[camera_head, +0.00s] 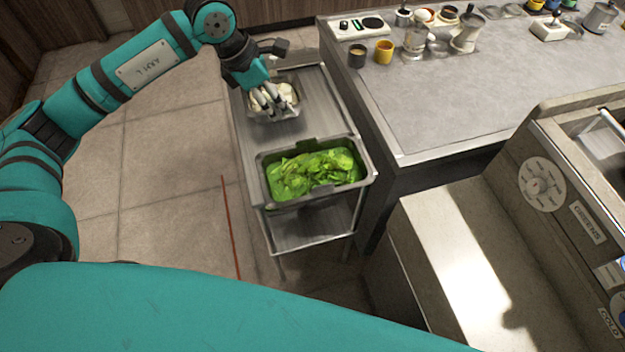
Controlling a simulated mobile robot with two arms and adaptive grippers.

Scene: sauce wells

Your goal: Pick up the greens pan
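The greens pan (262,163) is a grey metal pan full of bright green leaves (315,172). It sits at the near end of a steel cart, with a handle on its near side and one on its far side. My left gripper (270,106) is over a smaller pan (298,112) with white contents, at the far part of the same cart, away from the greens pan. Its fingers partly hide the white contents. They are too small to tell whether they are open or shut. My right gripper is not in view.
The steel cart (308,85) has a bare top between the two pans and a lower shelf. A grey counter (430,110) stands close on its right, with cups (384,51) and jugs at the back. Open tiled floor lies to the left.

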